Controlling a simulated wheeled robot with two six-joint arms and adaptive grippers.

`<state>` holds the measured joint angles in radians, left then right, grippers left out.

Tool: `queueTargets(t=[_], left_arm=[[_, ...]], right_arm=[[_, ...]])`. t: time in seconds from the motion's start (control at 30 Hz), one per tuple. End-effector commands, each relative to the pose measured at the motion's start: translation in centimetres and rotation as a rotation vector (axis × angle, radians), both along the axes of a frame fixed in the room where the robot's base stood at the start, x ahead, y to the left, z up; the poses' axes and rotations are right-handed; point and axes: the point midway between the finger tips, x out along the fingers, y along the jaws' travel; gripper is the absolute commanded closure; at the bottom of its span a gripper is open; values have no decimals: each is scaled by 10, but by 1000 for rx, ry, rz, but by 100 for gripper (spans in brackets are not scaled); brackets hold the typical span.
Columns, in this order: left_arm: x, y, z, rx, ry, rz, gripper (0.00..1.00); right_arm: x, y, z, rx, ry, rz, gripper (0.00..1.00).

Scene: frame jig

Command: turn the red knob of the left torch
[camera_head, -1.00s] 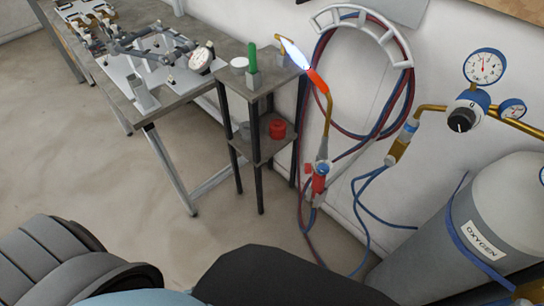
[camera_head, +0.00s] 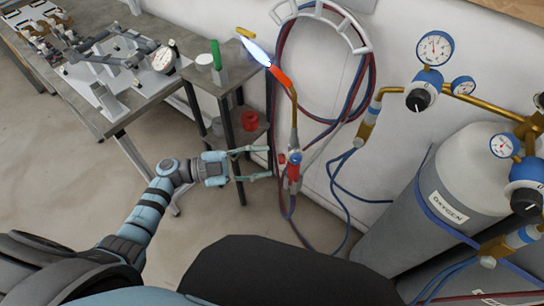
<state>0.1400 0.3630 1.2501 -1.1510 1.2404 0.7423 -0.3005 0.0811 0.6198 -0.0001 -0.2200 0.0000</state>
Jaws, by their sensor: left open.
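The torch (camera_head: 293,130) hangs upright by the wall with a brass neck, a red tip and a bright blue-white flame (camera_head: 257,51). Its small red knob (camera_head: 282,158) sticks out on the left of the torch body, beside a blue part and above a red section. My left gripper (camera_head: 269,163) is open, its two pale fingers pointing right at the knob from the left. The knob lies just beyond the fingertips; whether they touch it I cannot tell. My right gripper is not in view.
A small stand (camera_head: 222,89) with a green object and a red pot (camera_head: 250,121) stands close behind my left gripper. Hoses loop on a wall rack (camera_head: 357,36). A grey oxygen cylinder (camera_head: 420,215) stands right. A workbench (camera_head: 118,117) is at the upper left.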

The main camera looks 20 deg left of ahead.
Motion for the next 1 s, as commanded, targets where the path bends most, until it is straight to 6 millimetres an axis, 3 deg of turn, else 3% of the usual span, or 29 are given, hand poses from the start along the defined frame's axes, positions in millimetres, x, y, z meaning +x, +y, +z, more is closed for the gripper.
queueTargets(t=[0.2,0.47,0.5,0.77,1.0], left_arm=[[13,-27,-1,-1,2,1,58],[15,-31,-1,-1,2,1,58],[15,-31,-1,-1,2,1,60],[15,-30,-1,0,1,1,100],[15,-30,-1,4,-9,2,100]], right_arm=[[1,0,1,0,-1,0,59],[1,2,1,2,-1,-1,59],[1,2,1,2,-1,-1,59],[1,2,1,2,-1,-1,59],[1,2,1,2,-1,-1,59]])
